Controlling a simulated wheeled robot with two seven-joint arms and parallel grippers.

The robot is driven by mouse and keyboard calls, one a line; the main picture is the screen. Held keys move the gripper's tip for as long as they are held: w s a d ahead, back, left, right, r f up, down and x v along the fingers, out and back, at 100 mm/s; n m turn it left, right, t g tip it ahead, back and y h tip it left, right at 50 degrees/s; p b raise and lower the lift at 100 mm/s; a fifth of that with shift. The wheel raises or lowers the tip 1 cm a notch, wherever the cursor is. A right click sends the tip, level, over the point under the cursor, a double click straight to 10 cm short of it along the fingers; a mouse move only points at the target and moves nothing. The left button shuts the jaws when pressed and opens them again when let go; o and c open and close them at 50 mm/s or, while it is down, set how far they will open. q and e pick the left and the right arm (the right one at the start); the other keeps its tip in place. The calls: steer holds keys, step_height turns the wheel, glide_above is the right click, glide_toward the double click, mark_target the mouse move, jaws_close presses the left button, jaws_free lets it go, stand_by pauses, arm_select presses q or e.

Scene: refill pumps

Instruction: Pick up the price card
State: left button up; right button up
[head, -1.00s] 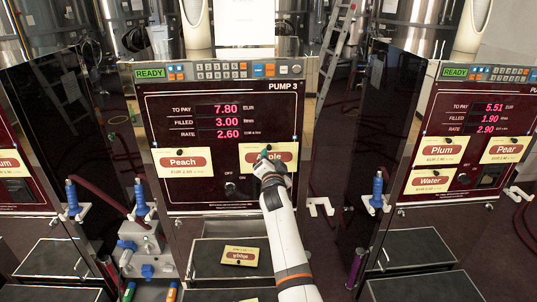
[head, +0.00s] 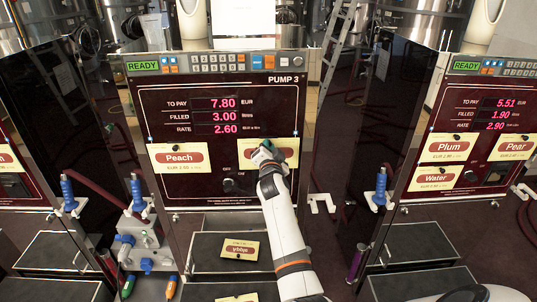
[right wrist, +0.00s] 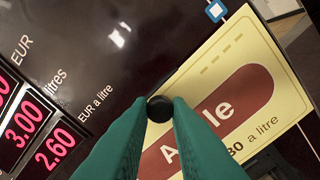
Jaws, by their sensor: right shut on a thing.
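The yellow Apple price card (head: 283,155) is on the right side of the Pump 3 front panel, partly hidden behind my right gripper. In the right wrist view the card (right wrist: 228,62) is tilted in the picture, its red label partly covered by the fingers. My right gripper (head: 266,147) has green fingers shut on a round black knob (right wrist: 159,108) at the card's edge. The fingertips also show in the right wrist view (right wrist: 159,102). The card looks flat against the panel; I cannot tell whether it is free. My left gripper is not in view.
A Peach card (head: 179,157) hangs left on the same panel. An upside-down card (head: 240,249) lies on the dark shelf below. The right pump bears Plum (head: 449,147), Pear (head: 515,147) and Water (head: 436,178) cards. Blue-handled nozzles (head: 381,183) stand beside the pumps.

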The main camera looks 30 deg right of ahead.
steer(key=shift+r, duration=0.1)
steer(key=shift+s+a+r, duration=0.4)
steer(key=shift+s+r, duration=0.15)
steer(key=shift+s, duration=0.05)
jaws_close()
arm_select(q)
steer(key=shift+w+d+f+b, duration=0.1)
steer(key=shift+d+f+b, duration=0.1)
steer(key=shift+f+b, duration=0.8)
arm_select(e)
steer(key=s+a+r, duration=0.6)
steer(key=s, duration=0.4)
steer(key=shift+s+a+r, duration=0.2)
steer(key=shift+s+r, duration=0.15)
steer(key=shift+s, duration=0.05)
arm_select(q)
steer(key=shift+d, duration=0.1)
